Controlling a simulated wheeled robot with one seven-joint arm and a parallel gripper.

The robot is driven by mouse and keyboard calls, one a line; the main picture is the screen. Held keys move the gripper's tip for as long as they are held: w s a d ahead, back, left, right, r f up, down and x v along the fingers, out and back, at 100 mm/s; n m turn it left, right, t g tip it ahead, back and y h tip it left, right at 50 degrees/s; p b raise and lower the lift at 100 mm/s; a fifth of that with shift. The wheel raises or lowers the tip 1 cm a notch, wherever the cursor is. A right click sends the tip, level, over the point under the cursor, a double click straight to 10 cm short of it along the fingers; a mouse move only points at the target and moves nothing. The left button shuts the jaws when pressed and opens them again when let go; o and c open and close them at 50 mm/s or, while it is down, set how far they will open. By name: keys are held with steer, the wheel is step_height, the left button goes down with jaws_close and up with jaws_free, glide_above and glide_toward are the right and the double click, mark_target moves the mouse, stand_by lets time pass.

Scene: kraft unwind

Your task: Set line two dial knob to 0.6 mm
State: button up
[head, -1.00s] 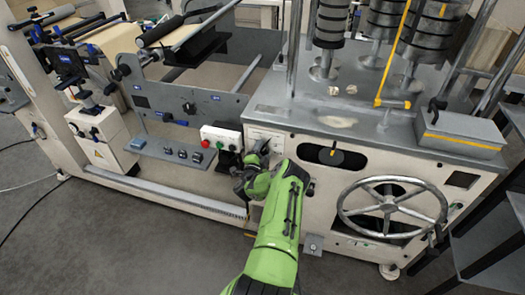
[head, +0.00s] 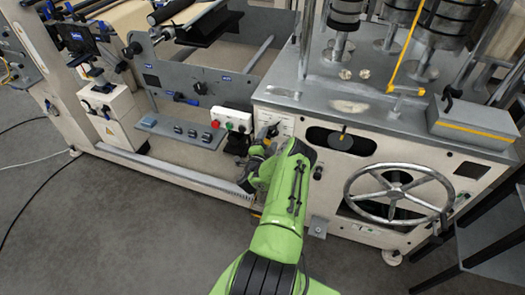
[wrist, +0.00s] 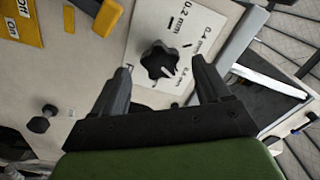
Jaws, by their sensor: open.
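The dial knob (wrist: 158,60) is black and lobed, on a pale panel in the wrist view. A white mark on it points down and slightly right, toward a small label partly hidden by the right finger that ends in "mm". Labels 0.2 mm (wrist: 174,22) and 0.4 mm (wrist: 188,45) stand above and right of it. My gripper (wrist: 162,63) is open, with its fingers on either side of the knob in the picture; I cannot tell whether they touch it. In the head view my gripper (head: 264,143) is at the machine's front panel, and the knob is hard to make out.
A yellow Off/On plate (wrist: 22,22) and a yellow-and-black part (wrist: 105,14) are near the knob. In the head view, a handwheel (head: 398,193) is to the right and a button box (head: 231,119) to the left. Grey floor (head: 130,230) is clear in front.

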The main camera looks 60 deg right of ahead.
steer(key=s+a+p, duration=0.1)
steer(key=a+p, duration=0.2)
steer(key=a, duration=0.7)
steer(key=shift+s+a+p, duration=0.35)
steer(key=shift+a, duration=0.05)
